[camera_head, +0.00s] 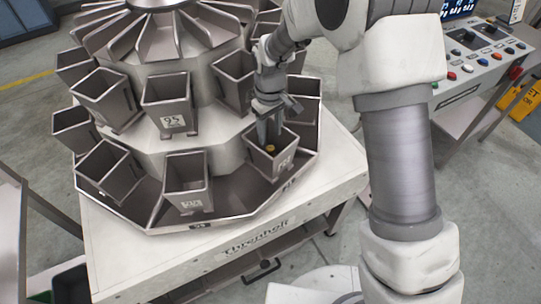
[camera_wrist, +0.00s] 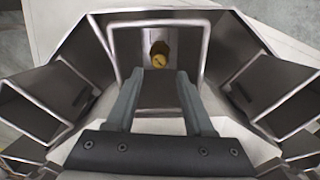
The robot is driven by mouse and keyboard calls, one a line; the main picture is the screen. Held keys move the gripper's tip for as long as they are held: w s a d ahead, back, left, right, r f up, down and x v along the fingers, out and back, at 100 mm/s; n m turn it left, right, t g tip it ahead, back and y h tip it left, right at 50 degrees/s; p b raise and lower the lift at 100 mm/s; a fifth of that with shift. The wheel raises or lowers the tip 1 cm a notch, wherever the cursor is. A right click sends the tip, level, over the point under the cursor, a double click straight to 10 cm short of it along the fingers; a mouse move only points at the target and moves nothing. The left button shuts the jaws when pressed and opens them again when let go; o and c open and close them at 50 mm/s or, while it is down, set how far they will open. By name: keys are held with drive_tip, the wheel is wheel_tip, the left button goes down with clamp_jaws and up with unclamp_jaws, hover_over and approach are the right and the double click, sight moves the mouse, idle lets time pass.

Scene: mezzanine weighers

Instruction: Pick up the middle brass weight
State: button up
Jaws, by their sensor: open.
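One small brass weight (camera_head: 270,148) shows inside a metal bucket (camera_head: 287,160) on the lower ring of the weigher. In the wrist view the brass weight (camera_wrist: 159,56) sits toward the far wall of that bucket (camera_wrist: 204,38). No other brass weight shows, so I cannot tell which one is the middle one. My gripper (camera_head: 267,138) points down at the bucket's mouth, close above the weight. In the wrist view my gripper (camera_wrist: 158,80) has its two fingers apart with nothing between them, and the weight shows beyond the fingertips.
Neighbouring buckets (camera_wrist: 45,98) (camera_wrist: 285,95) flank this one closely on both sides. More buckets (camera_head: 168,105) stand on the upper ring. The weigher rests on a white table (camera_head: 235,240). A control panel (camera_head: 480,55) stands at the right.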

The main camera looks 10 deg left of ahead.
wheel_tip(320, 180, down, 10)
drive_tip(key=shift+f, duration=0.25)
idle(0.3)
drive_tip(key=shift+c, duration=0.3)
clamp_jaws()
